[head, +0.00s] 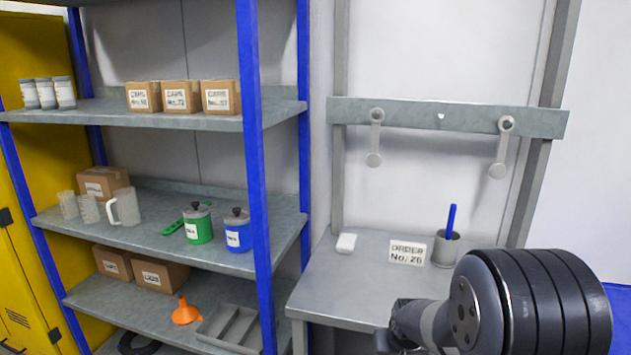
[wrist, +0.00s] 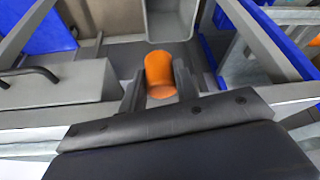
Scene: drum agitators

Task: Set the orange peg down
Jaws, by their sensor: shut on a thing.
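The orange peg (wrist: 160,72) shows in the wrist view as a short, rounded orange piece between the two dark fingers of my gripper (wrist: 159,88). My gripper is shut on it. The peg's far end points toward a grey open container at the top of that view. I cannot tell whether the peg touches any surface below. In the head view my arm covers the lower right, and the peg and fingertips are hidden there.
A grey bench (head: 335,285) holds an order sign (head: 407,252), a white block (head: 346,243) and a grey cup (head: 445,248) with a blue rod. Shelves at left hold boxes, green and blue canisters, an orange funnel (head: 186,312) and a grey tray (head: 232,328).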

